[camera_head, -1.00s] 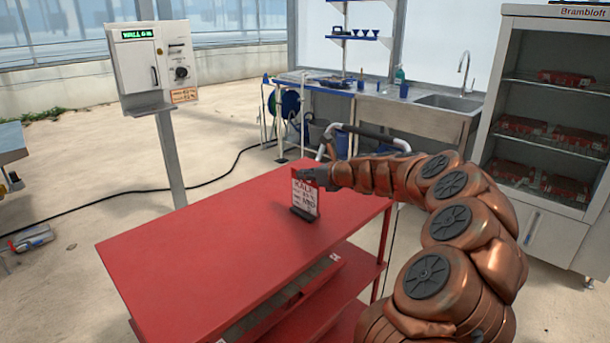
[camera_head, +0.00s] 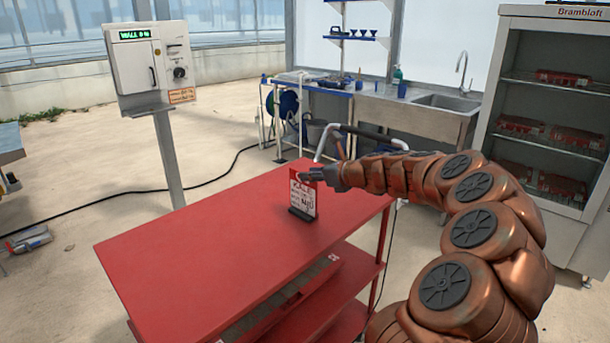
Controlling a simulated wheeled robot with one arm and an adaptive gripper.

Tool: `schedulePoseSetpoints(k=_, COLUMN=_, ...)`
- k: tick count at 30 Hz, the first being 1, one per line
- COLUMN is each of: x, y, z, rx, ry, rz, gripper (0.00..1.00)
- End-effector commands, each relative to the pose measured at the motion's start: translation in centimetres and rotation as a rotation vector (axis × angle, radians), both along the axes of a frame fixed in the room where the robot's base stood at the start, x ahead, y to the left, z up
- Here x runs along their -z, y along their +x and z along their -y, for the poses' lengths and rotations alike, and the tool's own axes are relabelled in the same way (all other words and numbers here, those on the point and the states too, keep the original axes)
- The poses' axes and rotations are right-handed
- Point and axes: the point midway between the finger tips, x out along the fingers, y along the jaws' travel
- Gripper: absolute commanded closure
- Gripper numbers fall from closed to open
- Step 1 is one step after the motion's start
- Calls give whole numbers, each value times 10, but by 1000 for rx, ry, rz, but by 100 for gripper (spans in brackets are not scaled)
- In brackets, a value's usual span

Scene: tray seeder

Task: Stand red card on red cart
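The red card (camera_head: 304,196) has a red border and a white printed face with "KALE" at its top. It stands upright in a black foot (camera_head: 302,214) on the top of the red cart (camera_head: 200,253), towards the right part of the top. My gripper (camera_head: 306,176) is at the card's upper right edge, reaching in from the right. Its dark fingers are small and partly overlap the card's top, so I cannot tell whether they touch it or how far apart they are.
The cart has lower shelves (camera_head: 325,306) and a handle (camera_head: 365,133) at its back. A post-mounted wall box (camera_head: 135,70) stands behind left. A sink bench (camera_head: 425,115) and a glass-fronted cabinet (camera_head: 497,85) with red packs are behind right. Most of the cart top is clear.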

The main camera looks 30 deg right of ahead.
Motion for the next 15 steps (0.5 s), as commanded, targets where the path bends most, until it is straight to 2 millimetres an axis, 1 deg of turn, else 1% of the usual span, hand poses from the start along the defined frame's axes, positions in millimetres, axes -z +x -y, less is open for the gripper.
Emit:
schedulePoseSetpoints(k=1, x=-4, y=-8, z=3, rx=2, ry=0, rz=1, gripper=69)
schedulePoseSetpoints(k=9, x=-17, y=-46, z=13, rx=5, ry=-2, rz=0, gripper=69)
schedulePoseSetpoints(k=15, x=-25, y=-66, z=16, rx=1, ry=0, rz=1, gripper=69)
